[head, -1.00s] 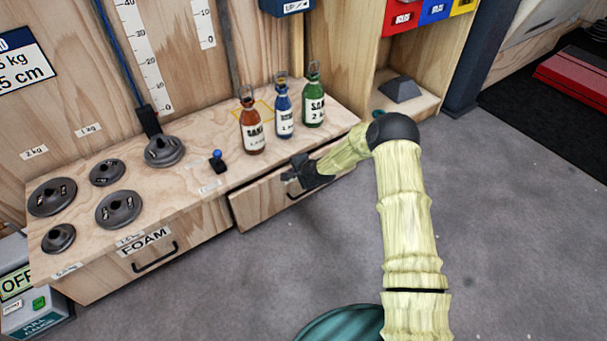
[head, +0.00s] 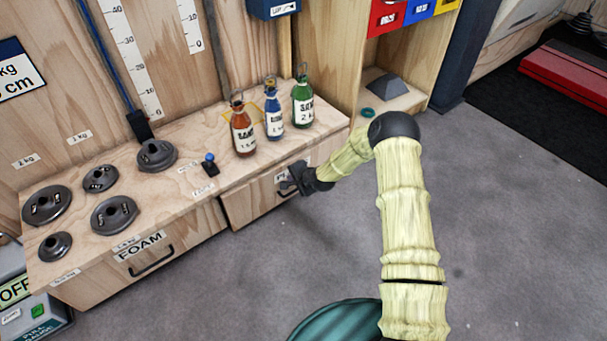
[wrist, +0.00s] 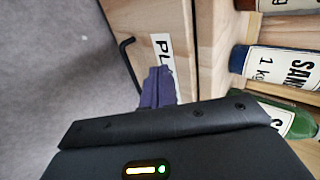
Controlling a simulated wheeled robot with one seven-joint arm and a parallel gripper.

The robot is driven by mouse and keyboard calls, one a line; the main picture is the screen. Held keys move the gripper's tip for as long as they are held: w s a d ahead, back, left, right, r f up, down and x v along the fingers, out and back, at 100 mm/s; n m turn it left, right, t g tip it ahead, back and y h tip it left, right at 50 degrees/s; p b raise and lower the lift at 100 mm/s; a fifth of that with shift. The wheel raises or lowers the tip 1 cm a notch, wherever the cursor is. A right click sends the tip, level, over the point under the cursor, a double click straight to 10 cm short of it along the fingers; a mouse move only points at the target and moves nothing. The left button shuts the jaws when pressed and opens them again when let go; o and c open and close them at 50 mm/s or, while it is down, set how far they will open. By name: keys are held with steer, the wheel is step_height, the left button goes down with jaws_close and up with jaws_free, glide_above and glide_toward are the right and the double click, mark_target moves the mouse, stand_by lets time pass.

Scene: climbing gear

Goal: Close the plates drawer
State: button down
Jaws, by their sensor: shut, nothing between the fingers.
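The plates drawer (head: 245,203) is the right drawer under the wooden bench, and its front now looks nearly level with the bench's front face. In the wrist view its front (wrist: 146,17) shows a black bar handle (wrist: 127,60) and a white label (wrist: 161,55) reading "PL", the rest hidden. My gripper (head: 290,183) is shut and empty. Its fingers (wrist: 158,88) are at the drawer front beside the label and handle; I cannot tell whether they touch it.
On the bench top stand red (head: 242,130), blue (head: 273,110) and green (head: 302,103) sand bottles, a small blue-knobbed item (head: 209,163) and several dark weight plates (head: 114,215). The foam drawer (head: 165,258) is at left. The grey floor in front is clear.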

steer(key=p+v, duration=0.3)
steer(key=v, duration=0.6)
steer(key=shift+r+p, duration=0.2)
steer(key=shift+p, duration=0.2)
steer(key=c, duration=2.1)
jaws_free()
steer(key=shift+w, duration=0.1)
